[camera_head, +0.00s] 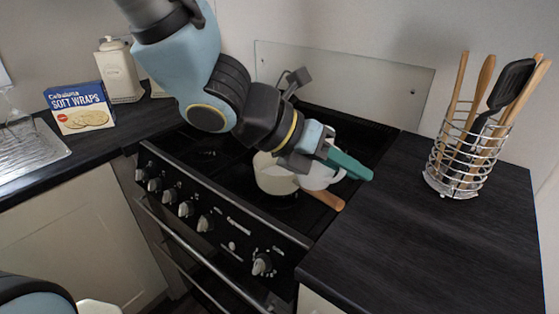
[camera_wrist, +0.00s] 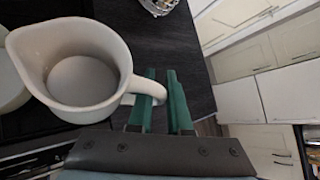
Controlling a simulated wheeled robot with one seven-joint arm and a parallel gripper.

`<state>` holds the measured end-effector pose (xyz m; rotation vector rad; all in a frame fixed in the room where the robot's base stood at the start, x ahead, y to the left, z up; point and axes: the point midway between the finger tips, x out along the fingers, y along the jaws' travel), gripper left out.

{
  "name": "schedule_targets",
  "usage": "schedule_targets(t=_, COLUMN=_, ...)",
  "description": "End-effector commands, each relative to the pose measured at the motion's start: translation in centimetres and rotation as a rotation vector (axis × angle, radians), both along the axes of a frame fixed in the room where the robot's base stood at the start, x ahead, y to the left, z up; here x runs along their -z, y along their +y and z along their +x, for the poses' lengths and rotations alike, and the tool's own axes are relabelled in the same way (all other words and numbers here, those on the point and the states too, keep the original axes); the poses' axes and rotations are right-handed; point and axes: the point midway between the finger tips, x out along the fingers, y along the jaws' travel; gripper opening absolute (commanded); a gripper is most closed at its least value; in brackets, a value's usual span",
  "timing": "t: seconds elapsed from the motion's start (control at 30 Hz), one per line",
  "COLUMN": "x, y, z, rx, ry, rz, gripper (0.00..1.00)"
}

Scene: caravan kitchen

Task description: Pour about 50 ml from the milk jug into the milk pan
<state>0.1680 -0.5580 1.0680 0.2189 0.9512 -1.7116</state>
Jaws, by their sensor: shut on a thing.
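The white milk jug (camera_wrist: 118,88) is held by its handle between the teal fingers of my gripper (camera_wrist: 161,76). In the head view my gripper (camera_head: 362,171) is over the hob's right part, and the jug (camera_head: 318,178) hangs beside the milk pan, partly covered by the gripper. The jug's spout points left in the wrist view; its inside looks plain grey-white, so I cannot tell the milk level. No stream shows. The cream milk pan (camera_head: 270,180) sits on the hob just left of the jug, its wooden handle (camera_head: 328,199) pointing right. The pan's inside is mostly hidden.
The black hob (camera_head: 225,180) has a row of knobs along its front. A wire utensil holder (camera_head: 450,185) stands on the dark right counter (camera_head: 420,250), otherwise clear. A soft wraps box (camera_head: 80,108) and a cream canister (camera_head: 118,72) stand at left near the sink (camera_head: 30,150).

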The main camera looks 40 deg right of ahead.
Motion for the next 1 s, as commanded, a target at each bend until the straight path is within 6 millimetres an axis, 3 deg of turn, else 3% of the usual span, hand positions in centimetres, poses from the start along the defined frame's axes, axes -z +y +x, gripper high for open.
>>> schedule_targets(t=0.2, x=0.87, y=0.01, z=-0.44, rx=0.002, ry=-0.06, rz=-0.011, gripper=0.0)
schedule_targets(t=1.0, x=0.81, y=0.03, z=-0.58, rx=0.001, ry=-0.08, rz=-0.014, gripper=0.0)
